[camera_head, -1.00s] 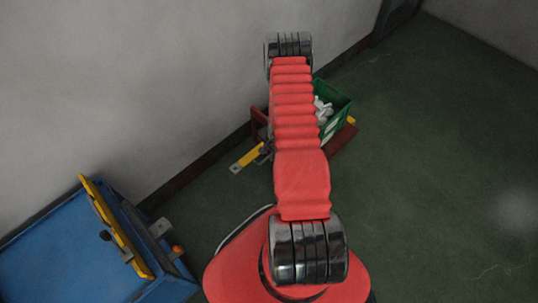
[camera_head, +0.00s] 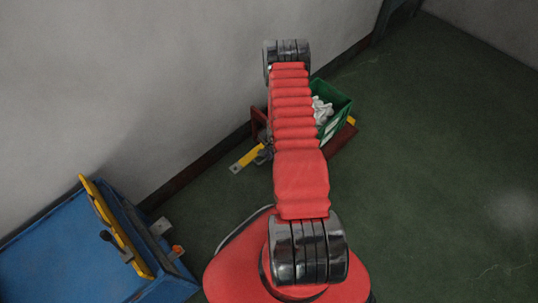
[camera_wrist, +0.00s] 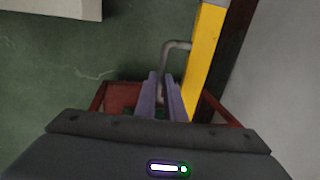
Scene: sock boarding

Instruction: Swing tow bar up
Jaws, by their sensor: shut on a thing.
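The yellow tow bar (camera_head: 248,158) sticks out to the left of a red-brown cart (camera_head: 343,137), with a grey plate at its end. In the wrist view the tow bar (camera_wrist: 204,58) runs along the right, with a bent grey handle (camera_wrist: 165,60) on its left side. My gripper (camera_wrist: 162,82) is shut on this handle, its two purple-grey fingers on either side of the rod. The lower end of the handle is hidden between the fingers. In the head view my arm covers the gripper and part of the cart.
A green crate (camera_head: 338,103) with white items stands on the cart. A blue cart (camera_head: 60,255) with an upright yellow bar (camera_head: 116,228) stands at lower left. A grey wall (camera_head: 130,90) runs close along the left. The green floor (camera_head: 430,170) on the right is clear.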

